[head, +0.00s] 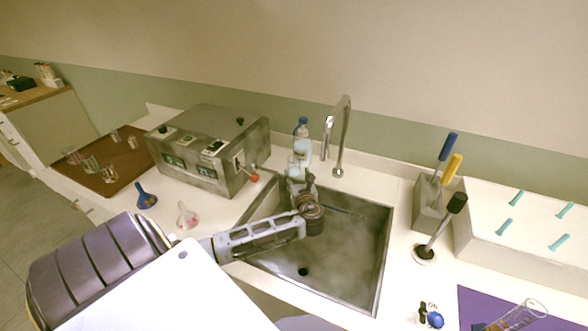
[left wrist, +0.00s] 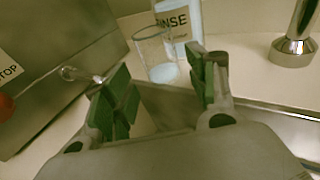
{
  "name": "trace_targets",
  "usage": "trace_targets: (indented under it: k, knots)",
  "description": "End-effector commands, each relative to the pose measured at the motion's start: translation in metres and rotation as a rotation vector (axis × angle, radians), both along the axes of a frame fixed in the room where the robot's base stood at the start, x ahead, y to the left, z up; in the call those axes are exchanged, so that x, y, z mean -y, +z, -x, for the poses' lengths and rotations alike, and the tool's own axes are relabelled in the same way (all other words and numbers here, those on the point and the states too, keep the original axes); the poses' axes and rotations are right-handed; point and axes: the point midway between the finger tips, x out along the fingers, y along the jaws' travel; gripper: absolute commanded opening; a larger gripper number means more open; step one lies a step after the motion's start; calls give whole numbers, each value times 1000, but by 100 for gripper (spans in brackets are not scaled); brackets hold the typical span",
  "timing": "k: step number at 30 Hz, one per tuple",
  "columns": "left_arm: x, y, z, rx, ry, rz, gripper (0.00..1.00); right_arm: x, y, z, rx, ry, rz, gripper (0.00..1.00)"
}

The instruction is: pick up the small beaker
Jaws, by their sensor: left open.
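A small clear glass beaker (left wrist: 155,50) with a whitish bottom stands behind the sink, in front of the rinse bottle (left wrist: 182,20). In the head view the beaker (head: 293,168) shows small beside the bottle (head: 302,138), just beyond my left gripper (head: 298,182). In the left wrist view my left gripper (left wrist: 160,88) is open, with its green-padded fingers apart and nothing between them. The beaker is ahead of the gap between the fingertips and does not appear to be held. Its lower edge is visible. My right gripper is not in view.
A metal box (head: 207,150) with a red knob stands left of the beaker. The faucet (head: 340,135) rises to the right, above the sink (head: 335,255). A brown tray (head: 110,180) with several glasses lies at left.

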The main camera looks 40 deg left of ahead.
Motion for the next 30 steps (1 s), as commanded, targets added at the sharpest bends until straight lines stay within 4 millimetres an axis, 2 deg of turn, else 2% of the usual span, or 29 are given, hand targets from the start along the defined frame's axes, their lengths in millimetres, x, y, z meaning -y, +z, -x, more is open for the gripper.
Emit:
trace_targets:
  k: [15,30]
  knots:
    - [-5,-1,-4,1,0,1,57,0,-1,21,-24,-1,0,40]
    - [-39,-11,-30,0,1,0,57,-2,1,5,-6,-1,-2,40]
